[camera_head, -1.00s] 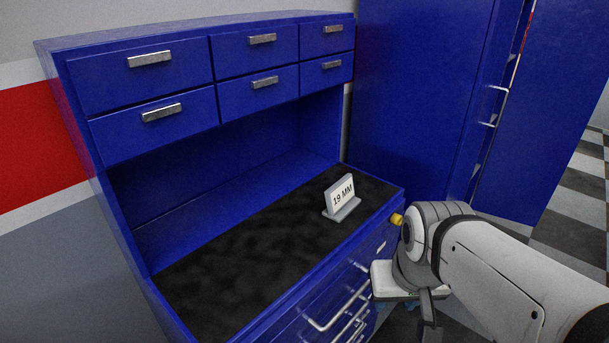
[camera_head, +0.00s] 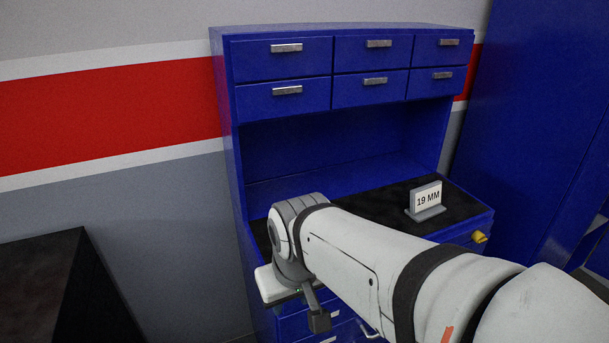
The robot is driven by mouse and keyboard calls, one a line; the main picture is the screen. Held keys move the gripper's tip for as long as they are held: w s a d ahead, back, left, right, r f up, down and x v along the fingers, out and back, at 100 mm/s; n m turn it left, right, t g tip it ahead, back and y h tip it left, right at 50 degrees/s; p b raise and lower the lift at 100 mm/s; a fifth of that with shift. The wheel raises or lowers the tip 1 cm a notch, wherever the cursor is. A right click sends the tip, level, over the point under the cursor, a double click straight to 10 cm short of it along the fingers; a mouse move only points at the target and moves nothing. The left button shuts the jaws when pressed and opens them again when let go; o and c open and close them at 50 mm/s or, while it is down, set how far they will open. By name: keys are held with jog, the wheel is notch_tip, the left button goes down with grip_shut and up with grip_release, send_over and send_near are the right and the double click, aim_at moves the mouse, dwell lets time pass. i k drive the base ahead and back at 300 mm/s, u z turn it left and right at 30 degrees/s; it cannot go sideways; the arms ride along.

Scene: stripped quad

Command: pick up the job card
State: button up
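The job card (camera_head: 428,198) is a small white card marked "19 MM" in a grey stand. It stands upright on the black worktop (camera_head: 373,208) of the blue cabinet, toward the right end. My arm reaches in from the lower right across the front of the cabinet. My gripper (camera_head: 318,321) hangs at the arm's end, left of the card and in front of the cabinet's lower drawers, well apart from the card. Its finger is seen edge-on, so I cannot tell whether it is open or shut.
Blue upper drawers (camera_head: 287,91) with metal handles overhang the worktop's back. A yellow knob (camera_head: 479,237) sits at the right front edge. A tall blue cabinet (camera_head: 530,130) stands at the right. A dark bench (camera_head: 50,290) is at the lower left, with a gap before the cabinet.

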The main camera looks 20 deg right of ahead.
aim_at(425, 200)
jog(key=u, duration=1.7)
jog(key=k, duration=1.55)
jog(key=z, duration=1.3)
jog(key=i, duration=1)
